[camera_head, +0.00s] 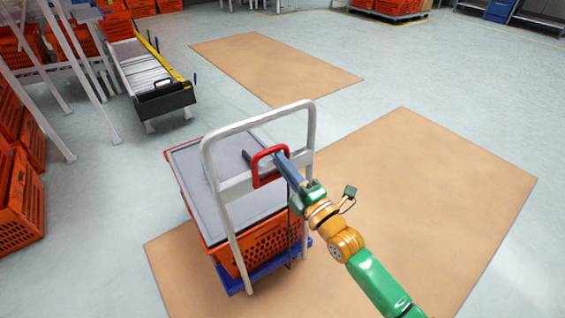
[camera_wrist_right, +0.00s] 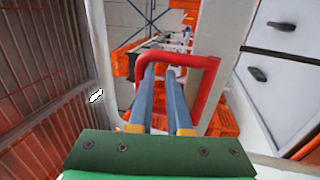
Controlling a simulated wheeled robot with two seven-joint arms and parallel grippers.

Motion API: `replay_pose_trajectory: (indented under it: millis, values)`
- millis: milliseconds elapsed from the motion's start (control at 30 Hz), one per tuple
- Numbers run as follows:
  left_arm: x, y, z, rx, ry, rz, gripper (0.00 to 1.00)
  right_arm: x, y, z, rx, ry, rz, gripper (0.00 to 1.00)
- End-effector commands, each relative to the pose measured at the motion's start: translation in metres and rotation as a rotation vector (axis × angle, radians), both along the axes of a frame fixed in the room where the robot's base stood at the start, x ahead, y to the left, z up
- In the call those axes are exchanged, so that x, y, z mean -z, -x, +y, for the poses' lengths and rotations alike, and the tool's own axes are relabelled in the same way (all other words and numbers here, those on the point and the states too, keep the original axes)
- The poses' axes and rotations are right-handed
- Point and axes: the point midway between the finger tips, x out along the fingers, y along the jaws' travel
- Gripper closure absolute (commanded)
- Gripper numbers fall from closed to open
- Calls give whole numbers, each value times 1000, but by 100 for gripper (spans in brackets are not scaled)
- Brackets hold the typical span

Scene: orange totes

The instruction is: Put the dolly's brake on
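The dolly has a white tubular push handle (camera_head: 207,160) and a blue base (camera_head: 262,270), and stands on a tan floor patch. A red loop-shaped brake lever (camera_head: 256,168) sits at the handle's crossbar; it also shows in the right wrist view (camera_wrist_right: 206,90). My right gripper (camera_head: 279,157) reaches the red loop from the right. In the wrist view its two blue-grey fingers (camera_wrist_right: 160,72) are parallel with a narrow gap, and their tips lie at the loop's crossbar, between its legs. Contact is not clear. My left gripper is out of view.
An orange tote (camera_head: 270,240) with a grey lid (camera_head: 195,180) rides on the dolly. A roller conveyor (camera_head: 140,65) stands at upper left, with orange totes (camera_head: 20,205) on the left. The floor to the right is clear.

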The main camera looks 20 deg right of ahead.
Motion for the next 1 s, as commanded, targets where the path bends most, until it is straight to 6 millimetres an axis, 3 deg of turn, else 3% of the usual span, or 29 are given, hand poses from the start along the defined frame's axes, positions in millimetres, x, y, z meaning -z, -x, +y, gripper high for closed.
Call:
replay_pose_trajectory:
  millis: [33,167,200,1000]
  values:
    - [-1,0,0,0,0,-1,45,-9,0,0,1,-6,-23,52]
    - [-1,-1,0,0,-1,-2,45,-9,0,0,1,-7,-24,52]
    - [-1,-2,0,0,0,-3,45,-9,0,0,1,-7,-24,100]
    - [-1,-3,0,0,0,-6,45,-10,-1,-1,2,-7,-24,100]
